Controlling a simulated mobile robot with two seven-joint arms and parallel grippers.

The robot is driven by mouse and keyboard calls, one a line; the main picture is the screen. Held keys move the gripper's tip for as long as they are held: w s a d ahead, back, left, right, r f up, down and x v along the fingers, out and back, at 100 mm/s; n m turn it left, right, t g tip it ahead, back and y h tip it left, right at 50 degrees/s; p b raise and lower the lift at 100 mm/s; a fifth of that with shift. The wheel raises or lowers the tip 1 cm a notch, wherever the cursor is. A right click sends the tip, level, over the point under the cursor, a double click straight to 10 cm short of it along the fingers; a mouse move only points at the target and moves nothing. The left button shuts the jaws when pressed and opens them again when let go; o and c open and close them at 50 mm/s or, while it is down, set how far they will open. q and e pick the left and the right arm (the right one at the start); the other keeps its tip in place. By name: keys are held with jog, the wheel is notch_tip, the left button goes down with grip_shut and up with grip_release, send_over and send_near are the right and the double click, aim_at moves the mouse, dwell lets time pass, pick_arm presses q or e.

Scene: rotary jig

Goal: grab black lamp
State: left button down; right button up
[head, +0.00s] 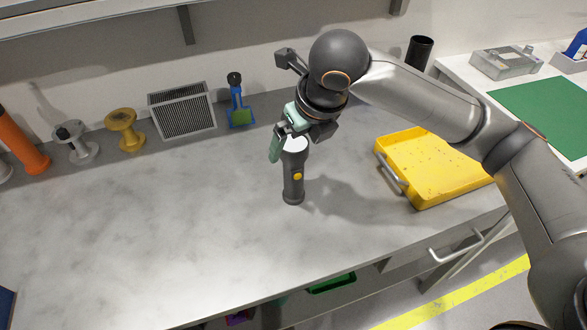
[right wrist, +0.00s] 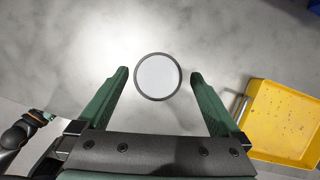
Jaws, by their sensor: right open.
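The black lamp (head: 292,184) is a dark torch-shaped body with a yellow button and a pale round top. It stands upright on the grey marbled worktop in the head view. In the right wrist view its round white top with a dark rim (right wrist: 158,77) lies between the fingertips, seen from above. My right gripper (head: 284,143) is at the lamp's top, pointing down. Its green fingers (right wrist: 158,76) are open, one on each side of the lamp with gaps showing. My left gripper is not in view.
A yellow tray (head: 440,188) with a metal handle sits right of the lamp. A grey filter (head: 182,112), a blue stand (head: 237,112), yellow and white spools and an orange cylinder (head: 22,142) line the back. The worktop left of the lamp is clear.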

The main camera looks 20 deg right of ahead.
aim_at(294, 172)
jog(key=shift+x, duration=2.75)
jog(key=shift+w+a, duration=0.1)
jog(key=shift+a, duration=0.05)
jog(key=shift+c, duration=0.2)
jog(key=shift+r, duration=0.1)
jog(key=c, duration=1.5)
jog(key=shift+r, duration=0.1)
